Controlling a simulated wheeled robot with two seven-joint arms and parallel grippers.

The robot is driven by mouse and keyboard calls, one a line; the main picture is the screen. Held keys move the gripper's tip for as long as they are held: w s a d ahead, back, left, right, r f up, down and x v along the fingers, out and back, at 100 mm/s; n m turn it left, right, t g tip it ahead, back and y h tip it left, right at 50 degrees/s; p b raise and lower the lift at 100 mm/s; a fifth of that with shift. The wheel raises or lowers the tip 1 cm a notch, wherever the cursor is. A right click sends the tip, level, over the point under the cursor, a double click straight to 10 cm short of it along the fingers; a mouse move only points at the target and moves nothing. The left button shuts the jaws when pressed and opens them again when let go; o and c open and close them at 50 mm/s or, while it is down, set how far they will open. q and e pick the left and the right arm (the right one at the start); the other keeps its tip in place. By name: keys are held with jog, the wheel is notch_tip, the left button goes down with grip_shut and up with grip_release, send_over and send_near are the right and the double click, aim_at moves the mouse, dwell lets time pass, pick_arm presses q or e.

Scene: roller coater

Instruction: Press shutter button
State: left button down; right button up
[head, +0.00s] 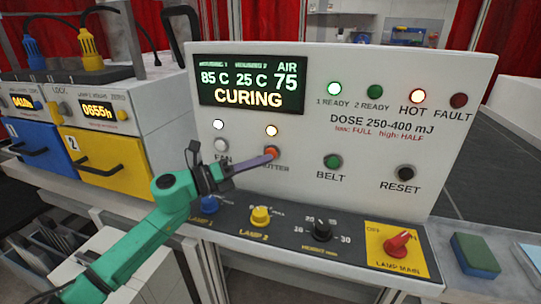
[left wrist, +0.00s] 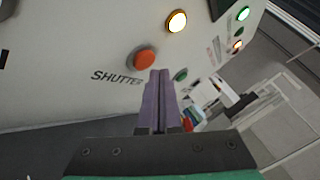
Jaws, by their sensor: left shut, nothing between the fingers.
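The shutter button (head: 273,150) is a round orange-red button on the white control panel, with a lit amber lamp (head: 271,131) above it. In the left wrist view the button (left wrist: 145,59) stands above its SHUTTER label. My left gripper (head: 268,157) is shut and empty, its purple fingers pointing at the panel. In the head view the tips overlap the button's lower edge and the fingers hide part of the label. In the left wrist view the tips (left wrist: 160,73) are just right of and below the button. I cannot tell whether they touch it. My right gripper is not in view.
Close by are the grey FAN button (head: 221,145), the green BELT button (head: 333,162) and the black RESET button (head: 406,173). Knobs line the ledge below, with a red main switch (head: 399,243). The display (head: 249,85) reads CURING.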

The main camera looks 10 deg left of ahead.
pick_arm(q)
jog(key=shift+f, duration=0.1)
jog(key=s+b, duration=0.2)
jog(key=s, duration=0.3)
jog(key=shift+a, duration=0.15)
dwell(0.6)
